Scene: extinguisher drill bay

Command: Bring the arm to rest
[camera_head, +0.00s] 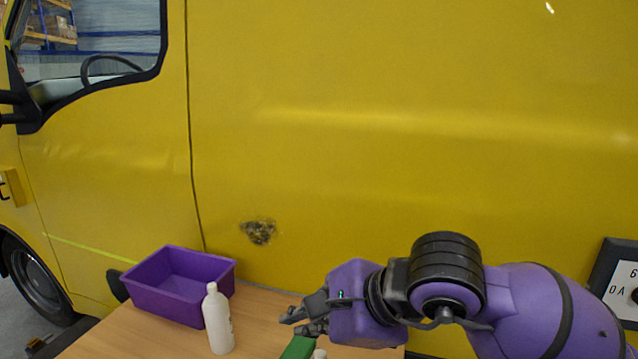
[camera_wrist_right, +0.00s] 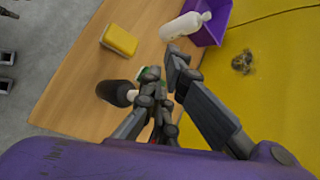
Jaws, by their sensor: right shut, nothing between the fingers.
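My right arm comes in from the right in the head view, with purple and black links. My right gripper (camera_head: 304,320) is shut and empty above the front part of the wooden table. In the right wrist view the dark fingers (camera_wrist_right: 165,85) point towards the tabletop. A green object (camera_head: 297,347) shows just below the gripper in the head view, cut off by the bottom edge. Whether the fingers touch it I cannot tell. My left gripper is not in view.
On the wooden table (camera_head: 120,340) stand a purple bin (camera_head: 165,305) and a white bottle (camera_head: 217,320). The right wrist view also shows a yellow block (camera_wrist_right: 119,40) and a dark cylinder (camera_wrist_right: 117,92). A yellow van (camera_head: 400,130) with a dark damaged patch (camera_head: 258,231) stands close behind.

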